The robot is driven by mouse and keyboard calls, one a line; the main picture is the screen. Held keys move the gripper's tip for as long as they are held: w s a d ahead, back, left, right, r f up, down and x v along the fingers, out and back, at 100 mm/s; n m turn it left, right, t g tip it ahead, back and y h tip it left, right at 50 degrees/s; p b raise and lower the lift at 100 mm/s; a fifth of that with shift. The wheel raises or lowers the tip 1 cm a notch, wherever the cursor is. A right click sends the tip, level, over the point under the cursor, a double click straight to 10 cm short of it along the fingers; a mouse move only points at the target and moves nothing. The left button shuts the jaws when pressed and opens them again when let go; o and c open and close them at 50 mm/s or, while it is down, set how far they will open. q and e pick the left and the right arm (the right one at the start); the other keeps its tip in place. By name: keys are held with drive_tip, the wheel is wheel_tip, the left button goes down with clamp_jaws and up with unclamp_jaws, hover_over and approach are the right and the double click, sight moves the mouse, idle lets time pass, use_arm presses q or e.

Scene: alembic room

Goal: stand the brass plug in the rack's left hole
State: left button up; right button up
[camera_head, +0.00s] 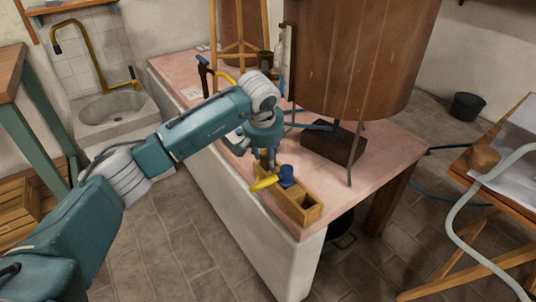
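The wooden rack (312,213) stands on the pink tabletop near its front corner. An open dark square hole shows at its right end. A blue round-topped piece (287,174) sits at the rack's middle. A yellow, brass-coloured piece (264,184) lies slanted beside it, at the rack's left part; I cannot tell whether it is the plug or whether it is in a hole. My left gripper (267,165) points down just above the yellow piece and left of the blue one. Its fingers are too small to read, and it hides the rack's left end. My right gripper is not in view.
A large brown wooden vessel (355,60) on legs stands over the table behind the rack. A dark block (333,146) sits under it. A wooden stand (240,35) and small items are at the back. Stone sink (112,108) at left; wooden easel-like table at right.

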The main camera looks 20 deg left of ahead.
use_arm(q)
drive_tip(key=o, duration=1.3)
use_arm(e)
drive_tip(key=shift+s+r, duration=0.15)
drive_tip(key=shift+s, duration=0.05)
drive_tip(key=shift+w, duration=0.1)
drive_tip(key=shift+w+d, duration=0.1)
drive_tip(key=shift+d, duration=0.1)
